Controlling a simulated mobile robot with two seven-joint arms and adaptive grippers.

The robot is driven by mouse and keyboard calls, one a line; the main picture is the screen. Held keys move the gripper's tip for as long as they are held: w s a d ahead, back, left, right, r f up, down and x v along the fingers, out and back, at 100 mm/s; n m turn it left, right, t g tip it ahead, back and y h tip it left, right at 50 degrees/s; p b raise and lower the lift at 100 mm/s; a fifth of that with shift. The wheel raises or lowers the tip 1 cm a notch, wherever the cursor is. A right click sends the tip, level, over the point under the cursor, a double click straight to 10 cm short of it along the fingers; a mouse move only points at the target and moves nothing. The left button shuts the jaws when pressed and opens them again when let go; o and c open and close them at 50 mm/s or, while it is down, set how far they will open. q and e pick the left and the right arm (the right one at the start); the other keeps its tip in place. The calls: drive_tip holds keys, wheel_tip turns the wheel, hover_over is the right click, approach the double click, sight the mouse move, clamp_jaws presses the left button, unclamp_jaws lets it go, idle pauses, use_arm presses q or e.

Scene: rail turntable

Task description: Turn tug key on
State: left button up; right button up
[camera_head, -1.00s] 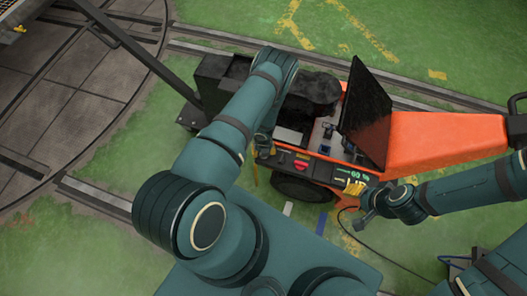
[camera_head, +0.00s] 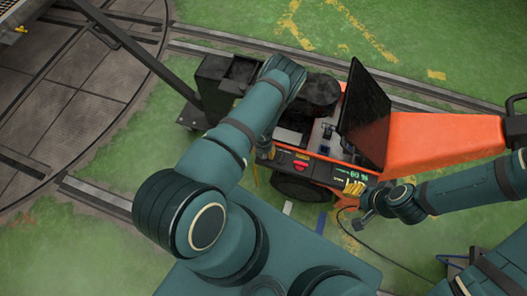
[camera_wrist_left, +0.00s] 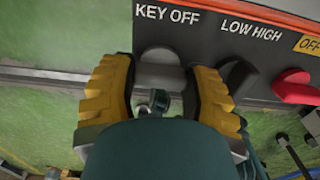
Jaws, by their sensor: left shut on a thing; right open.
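The orange and black tug (camera_head: 445,138) stands on the green floor in the head view. The fingers hide part of the knob. In the head view my left arm covers most of that gripper. My right gripper (camera_head: 355,188) is open beside the tug's lower side.
A black knob (camera_wrist_left: 238,76) under "LOW HIGH" and a red knob (camera_wrist_left: 295,86) near an "OFF" label sit close to the right of the key. Rails (camera_head: 430,93) cross the floor.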

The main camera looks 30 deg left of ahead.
use_arm(q)
drive_tip(key=o, duration=1.2)
drive_tip(key=shift+r, duration=0.1)
wheel_tip(320, 180, up, 12)
idle(0.3)
